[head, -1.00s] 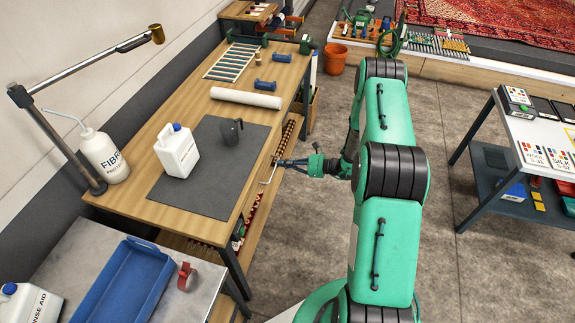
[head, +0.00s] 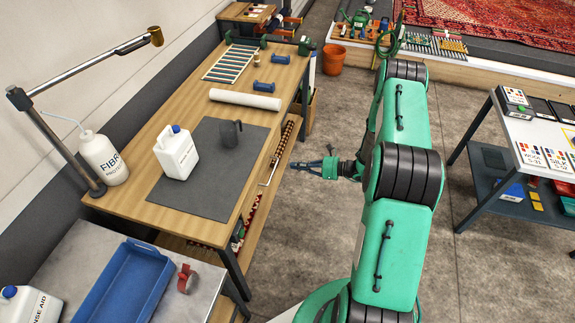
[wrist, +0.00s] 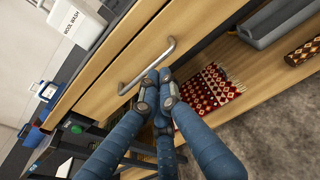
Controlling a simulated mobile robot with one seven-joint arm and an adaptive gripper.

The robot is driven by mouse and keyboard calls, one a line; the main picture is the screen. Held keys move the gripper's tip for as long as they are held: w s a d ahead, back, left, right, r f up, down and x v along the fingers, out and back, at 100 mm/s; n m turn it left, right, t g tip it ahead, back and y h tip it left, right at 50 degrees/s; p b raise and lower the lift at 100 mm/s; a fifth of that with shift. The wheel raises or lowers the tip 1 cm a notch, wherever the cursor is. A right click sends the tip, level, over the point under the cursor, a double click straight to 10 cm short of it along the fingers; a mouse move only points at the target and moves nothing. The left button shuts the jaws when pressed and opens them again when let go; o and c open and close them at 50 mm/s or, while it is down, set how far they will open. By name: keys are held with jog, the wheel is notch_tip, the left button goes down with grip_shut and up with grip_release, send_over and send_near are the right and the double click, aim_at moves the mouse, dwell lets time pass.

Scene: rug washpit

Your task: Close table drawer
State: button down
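The wooden table (head: 180,100) stands on the left in the head view. Its drawer front (wrist: 105,100), with a silver bar handle (wrist: 147,66), fills the middle of the wrist view. The drawer front looks about flush with the table edge; a small gap cannot be ruled out. In the head view the handle (head: 268,176) shows below the table's right edge. My gripper (wrist: 157,82) points at the drawer front, fingertips drawn together with nothing between them. In the head view my gripper (head: 300,167) is to the right of the handle, apart from it.
A grey mat (head: 215,190) on the tabletop holds a white jug (head: 176,155) and a dark mug (head: 230,134). A swatch table (head: 520,130) stands right. Concrete floor (head: 310,215) between is clear.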

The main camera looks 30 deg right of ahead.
jog(key=v, duration=0.7)
jog(key=shift+s+d+p, duration=0.2)
jog(key=shift+s+p, duration=0.05)
jog(key=shift+p, duration=0.1)
jog(key=s+a+r+n+g+h, duration=0.15)
jog(key=a+r+n+g, duration=0.45)
jog(key=a+r, duration=0.6)
jog(key=s+a+r+n+g, duration=0.3)
jog(key=a+r+n, duration=0.45)
jog(key=r, duration=0.95)
jog(key=s+a+r+n+t+h, duration=0.1)
jog(key=s+a+r+n+h, duration=0.2)
jog(key=s+r, duration=0.4)
jog(key=s+a+r+n+t+h, duration=0.1)
jog(key=s+a+r+n+h, duration=0.2)
jog(key=s+r+n, duration=0.3)
jog(key=s+a+r+n+t+h, duration=0.1)
jog(key=s+a+r+n+h, duration=0.2)
jog(key=s+r, duration=0.5)
jog(key=s+n, duration=0.1)
jog(key=s, duration=0.3)
jog(key=shift+s+t, duration=0.25)
jog(key=shift+t, duration=0.05)
